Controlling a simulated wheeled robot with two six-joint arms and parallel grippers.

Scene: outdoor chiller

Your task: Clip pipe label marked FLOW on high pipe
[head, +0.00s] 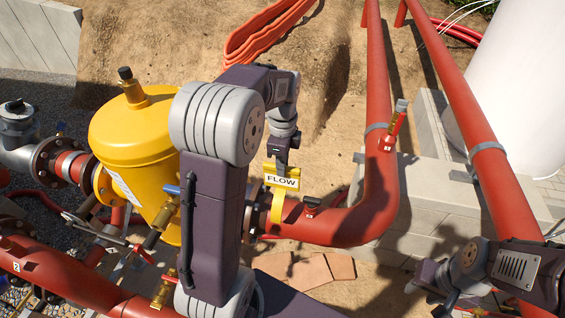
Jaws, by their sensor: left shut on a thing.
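The yellow pipe label (281,182) has a white panel reading FLOW. My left gripper (281,165) is shut on its top edge and holds it upright. In the picture the label overlaps the near end of a red pipe (335,226), beside a flange. A yellow piece hangs below its panel; whether it touches the pipe cannot be told. This pipe bends and runs up to the back. A second red pipe (480,125) runs along the right. Which is the high pipe is not clear. My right gripper (434,287) is at the lower right, apart from the label, its fingers unclear.
A yellow tank (135,140) stands left of my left arm, with valves and flanged pipes around it. A small valve (396,122) sticks up from the bent pipe. Concrete blocks (428,200) stand between the pipes. An orange hose (262,35) lies on the dirt behind.

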